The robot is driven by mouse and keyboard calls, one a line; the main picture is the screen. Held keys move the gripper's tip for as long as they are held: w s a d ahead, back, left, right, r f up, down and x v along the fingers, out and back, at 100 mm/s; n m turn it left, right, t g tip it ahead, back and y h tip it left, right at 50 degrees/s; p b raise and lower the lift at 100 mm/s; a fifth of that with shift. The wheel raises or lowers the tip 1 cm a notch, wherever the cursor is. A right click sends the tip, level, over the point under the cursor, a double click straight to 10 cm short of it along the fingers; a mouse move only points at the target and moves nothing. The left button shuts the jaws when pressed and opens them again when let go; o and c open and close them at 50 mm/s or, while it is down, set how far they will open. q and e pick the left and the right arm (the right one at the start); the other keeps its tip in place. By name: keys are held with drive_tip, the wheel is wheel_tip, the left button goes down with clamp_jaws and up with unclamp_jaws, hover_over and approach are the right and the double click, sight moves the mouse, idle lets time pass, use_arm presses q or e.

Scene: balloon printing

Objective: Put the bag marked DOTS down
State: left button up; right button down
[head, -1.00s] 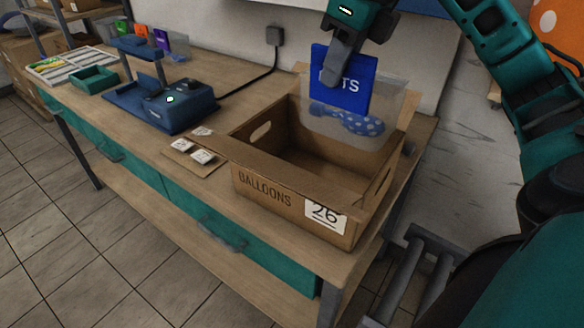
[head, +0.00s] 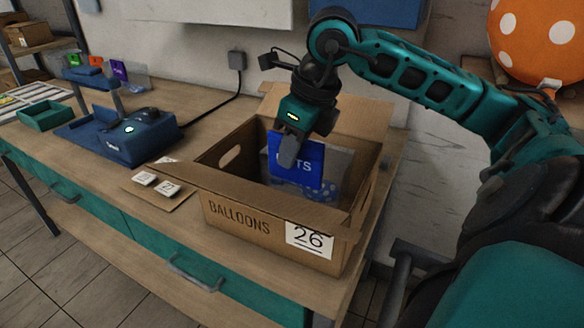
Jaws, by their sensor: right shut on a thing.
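The bag marked DOTS (head: 311,165) has a blue header card and a clear lower part with a blue spotted balloon inside. It is inside the open cardboard box marked BALLOONS (head: 239,223), which carries a label reading 26. My right gripper (head: 287,152) is shut on the blue card, pointing down into the box. The front wall hides the bag's lower edge, so I cannot tell if it touches the bottom. My left gripper is not in view.
The box stands on a wooden bench (head: 110,225) near its right end, flaps open. White tiles lie on a small board (head: 157,190) left of it. A blue machine (head: 120,135) and a green tray (head: 44,116) stand further left. An orange spotted balloon (head: 535,40) is at upper right.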

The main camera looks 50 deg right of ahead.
sight(292, 180)
wheel_tip(292, 180, down, 6)
drive_tip(key=shift+r+b, duration=0.1)
drive_tip(key=shift+b, duration=0.45)
drive_tip(key=shift+f, duration=0.45)
drive_tip(key=shift+f+b, duration=0.2)
drive_tip(key=shift+b, duration=0.1)
drive_tip(key=c, duration=1.1)
unclamp_jaws()
drive_tip(key=shift+r, duration=0.1)
